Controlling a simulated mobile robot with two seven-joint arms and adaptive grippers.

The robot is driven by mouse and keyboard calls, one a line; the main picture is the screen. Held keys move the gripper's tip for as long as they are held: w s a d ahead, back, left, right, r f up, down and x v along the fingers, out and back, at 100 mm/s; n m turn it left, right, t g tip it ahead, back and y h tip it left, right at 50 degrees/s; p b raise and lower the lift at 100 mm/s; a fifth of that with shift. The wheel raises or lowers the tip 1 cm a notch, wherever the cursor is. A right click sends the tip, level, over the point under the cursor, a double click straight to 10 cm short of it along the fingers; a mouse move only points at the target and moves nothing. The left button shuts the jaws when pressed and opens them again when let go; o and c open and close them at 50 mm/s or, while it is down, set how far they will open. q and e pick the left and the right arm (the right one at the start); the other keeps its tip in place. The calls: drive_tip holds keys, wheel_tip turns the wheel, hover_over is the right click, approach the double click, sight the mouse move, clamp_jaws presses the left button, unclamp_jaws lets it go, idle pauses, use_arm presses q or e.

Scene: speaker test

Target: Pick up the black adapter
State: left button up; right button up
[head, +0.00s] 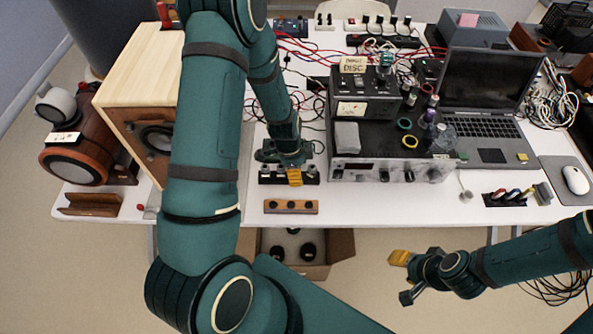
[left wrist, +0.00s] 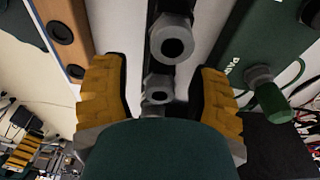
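A black strip (head: 270,179) with several upright grey connectors lies near the table's front edge. In the left wrist view, grey hex-shaped connectors with dark bores, one nearer (left wrist: 171,40) and one farther (left wrist: 158,86), stand in line on it. My left gripper (left wrist: 160,100) is open above the strip, yellow pads on either side of the connector line with visible gaps. In the head view my left gripper (head: 292,176) partly covers the strip. I cannot tell which piece is the black adapter. My right gripper (head: 403,277) is open and empty in front of the table.
A wooden block (head: 291,207) with dark holes lies just in front of the strip. A black amplifier unit (head: 393,172) stands to the right, a wooden speaker box (head: 118,103) to the left. An open cardboard box (head: 341,247) sits below the table edge.

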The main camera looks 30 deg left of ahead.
use_arm(q)
clamp_jaws()
drive_tip(key=shift+r, duration=0.1)
wheel_tip(320, 180, up, 10)
drive_tip(key=p, duration=0.1)
drive_tip(key=shift+p, duration=0.4)
wheel_tip(320, 180, up, 4)
drive_tip(key=p, duration=0.2)
drive_tip(key=shift+p, duration=0.35)
drive_tip(key=shift+a, duration=0.1)
idle(0.4)
